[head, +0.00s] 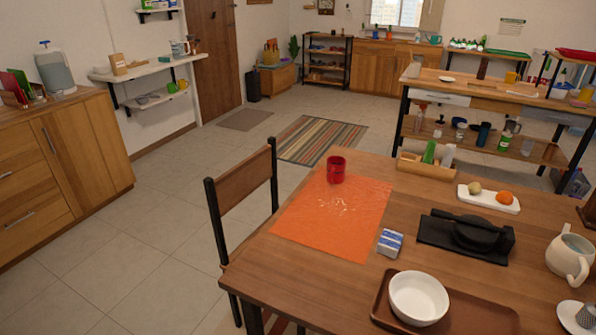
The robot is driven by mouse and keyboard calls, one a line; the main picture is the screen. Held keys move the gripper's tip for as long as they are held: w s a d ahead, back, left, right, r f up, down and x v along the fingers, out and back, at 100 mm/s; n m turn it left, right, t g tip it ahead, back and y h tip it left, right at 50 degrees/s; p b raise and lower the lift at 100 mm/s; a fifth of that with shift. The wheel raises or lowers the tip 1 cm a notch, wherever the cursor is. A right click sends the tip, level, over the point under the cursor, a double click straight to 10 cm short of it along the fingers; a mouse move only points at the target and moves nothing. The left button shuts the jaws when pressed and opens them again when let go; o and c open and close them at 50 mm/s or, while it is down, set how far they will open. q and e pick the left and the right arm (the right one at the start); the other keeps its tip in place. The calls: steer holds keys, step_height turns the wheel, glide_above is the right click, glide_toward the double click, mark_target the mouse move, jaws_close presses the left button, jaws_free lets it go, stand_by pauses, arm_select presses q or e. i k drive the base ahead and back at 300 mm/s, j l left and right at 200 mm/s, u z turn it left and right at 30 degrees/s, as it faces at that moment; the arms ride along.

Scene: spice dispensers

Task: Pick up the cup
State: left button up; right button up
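A red cup (336,169) stands upright near the far edge of an orange mat (322,238) on the wooden table (290,285). A cream mug-like vessel with a handle (570,259) stands at the right edge of the same table. Neither of my grippers shows in the head view.
The table also holds a white bowl (418,297) on a brown tray (470,318), a blue-and-white box (389,243), a black object (475,232) and a white plate with fruit (488,199). A chair (242,181) stands at its left. Tiled floor lies open left.

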mark_target(335, 173)
steer(key=j+u, duration=0.15)
steer(key=u, duration=2.35)
steer(key=i+j+z, duration=0.15)
steer(key=i+z, duration=0.2)
steer(key=i, duration=0.65)
steer(key=i+z, duration=0.35)
steer(key=i, duration=0.15)
steer(key=i+z, duration=0.35)
steer(key=i, duration=0.15)
steer(key=i+z, duration=0.3)
steer(key=i, duration=0.2)
steer(key=i+z, duration=0.35)
steer(key=i, duration=0.15)
steer(key=i+z, duration=0.35)
steer(key=i, duration=0.15)
steer(key=i+j+z, duration=0.1)
steer(key=i+z, duration=0.2)
steer(key=i, duration=0.15)
steer(key=i+z, duration=0.4)
steer(key=i+j+z, duration=0.1)
steer(key=i+z, duration=0.3)
steer(key=i, duration=0.15)
steer(key=i+z, duration=0.25)
steer(key=i, duration=0.3)
steer(key=i+z, duration=0.25)
steer(key=i, duration=0.25)
